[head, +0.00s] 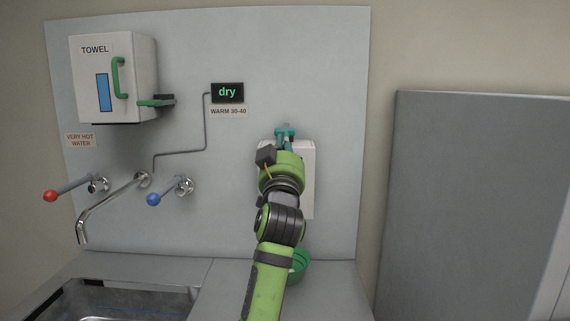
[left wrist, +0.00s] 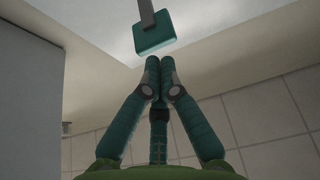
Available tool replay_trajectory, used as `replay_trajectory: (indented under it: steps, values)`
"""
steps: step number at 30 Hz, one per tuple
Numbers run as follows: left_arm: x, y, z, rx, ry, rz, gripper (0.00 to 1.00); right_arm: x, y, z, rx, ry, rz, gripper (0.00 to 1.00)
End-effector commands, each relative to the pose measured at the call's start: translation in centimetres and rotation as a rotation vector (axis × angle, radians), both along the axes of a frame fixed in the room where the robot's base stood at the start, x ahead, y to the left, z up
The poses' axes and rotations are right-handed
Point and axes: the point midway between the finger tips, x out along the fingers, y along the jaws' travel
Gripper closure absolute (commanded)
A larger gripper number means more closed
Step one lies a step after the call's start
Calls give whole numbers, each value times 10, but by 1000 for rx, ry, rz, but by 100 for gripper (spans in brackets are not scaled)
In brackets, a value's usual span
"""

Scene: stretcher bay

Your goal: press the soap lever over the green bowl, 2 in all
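The white soap dispenser (head: 307,190) is on the wall panel, largely hidden behind my left arm. Its teal lever pad (left wrist: 153,36) hangs on a grey rod in the left wrist view, just beyond my left fingertips. My left gripper (left wrist: 160,64) has its teal fingertips together, with nothing between them. A small gap shows between tips and pad in that picture; their true distance is unclear. In the head view the left gripper (head: 285,140) is in front of the dispenser's top. The green bowl (head: 300,262) stands on the counter below, partly hidden by my arm. My right gripper is not in view.
A metal sink (head: 125,303) is at the lower left, with a spout (head: 95,212), a red-knobbed lever (head: 52,196) and a blue-knobbed lever (head: 154,199) above. A towel box (head: 128,80) and a "dry" display (head: 227,93) are on the panel. A grey panel (head: 470,200) stands right.

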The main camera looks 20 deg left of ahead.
Motion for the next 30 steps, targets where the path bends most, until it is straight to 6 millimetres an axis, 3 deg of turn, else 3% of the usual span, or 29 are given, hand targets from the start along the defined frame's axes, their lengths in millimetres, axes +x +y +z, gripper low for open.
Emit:
replay_trajectory:
  steps: [3,10,30]
  values:
    - [-21,-6,-17,-1,-2,-1,100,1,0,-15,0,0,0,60]
    - [-45,-13,-28,0,-3,-1,100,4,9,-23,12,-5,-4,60]
    - [-50,-14,-29,1,-2,0,100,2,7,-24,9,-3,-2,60]
